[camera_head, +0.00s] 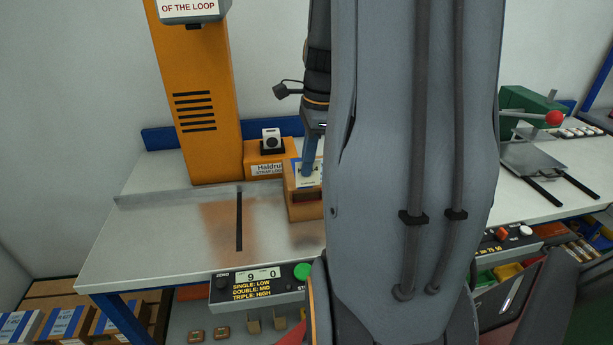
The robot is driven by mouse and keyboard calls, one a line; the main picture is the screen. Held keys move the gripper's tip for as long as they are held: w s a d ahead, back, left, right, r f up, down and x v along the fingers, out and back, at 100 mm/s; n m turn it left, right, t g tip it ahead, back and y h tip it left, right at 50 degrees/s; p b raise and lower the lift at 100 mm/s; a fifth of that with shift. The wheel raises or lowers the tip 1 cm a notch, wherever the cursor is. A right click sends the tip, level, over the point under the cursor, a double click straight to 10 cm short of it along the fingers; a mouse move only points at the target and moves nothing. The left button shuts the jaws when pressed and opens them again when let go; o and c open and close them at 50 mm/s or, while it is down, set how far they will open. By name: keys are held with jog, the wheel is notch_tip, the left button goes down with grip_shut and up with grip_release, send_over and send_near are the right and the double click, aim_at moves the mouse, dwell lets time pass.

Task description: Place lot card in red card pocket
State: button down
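A white and blue card (301,178) with print on it shows at the top of an orange-brown box (304,208) on the metal table. I cannot tell whether it is the lot card. The box has a dark slot in its front, and its right part is hidden behind my arm. My gripper (309,162) points down at the card, with one blue finger showing in front of it. The other finger is hidden, so I cannot tell whether it is open or grips the card. No clear red card pocket shows; a red patch (293,336) sits at the bottom, partly hidden by my arm.
An orange column (202,100) stands behind the metal table (160,215), with a small orange box (264,152) beside it. A control panel (258,287) with a green button hangs at the front edge. My arm hides the middle. The table's left part is clear.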

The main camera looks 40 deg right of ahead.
aim_at(307, 179)
jog(key=shift+f+p, duration=0.4)
jog(key=shift+f, duration=1.75)
jog(key=shift+f, duration=0.15)
jog(key=c, duration=2)
grip_release()
jog(key=shift+c, duration=0.2)
jog(key=r+b, duration=0.1)
jog(key=r, duration=0.3)
jog(key=d+r, duration=0.1)
jog(key=r, duration=0.3)
jog(key=s+r+b, duration=0.1)
jog(key=r, duration=0.3)
jog(key=shift+d+r+b, duration=0.1)
jog(key=shift+d+b, duration=0.1)
jog(key=shift+b, duration=0.1)
jog(key=a+f+n, duration=0.7)
jog(key=a+n, duration=0.5)
jog(key=s+a+f+n+h, duration=0.1)
jog(key=a+f+n, duration=0.5)
jog(key=a+n, duration=0.6)
jog(key=shift+s+a+f+h, duration=0.3)
jog(key=shift+a+f, duration=0.05)
jog(key=shift+a, duration=0.45)
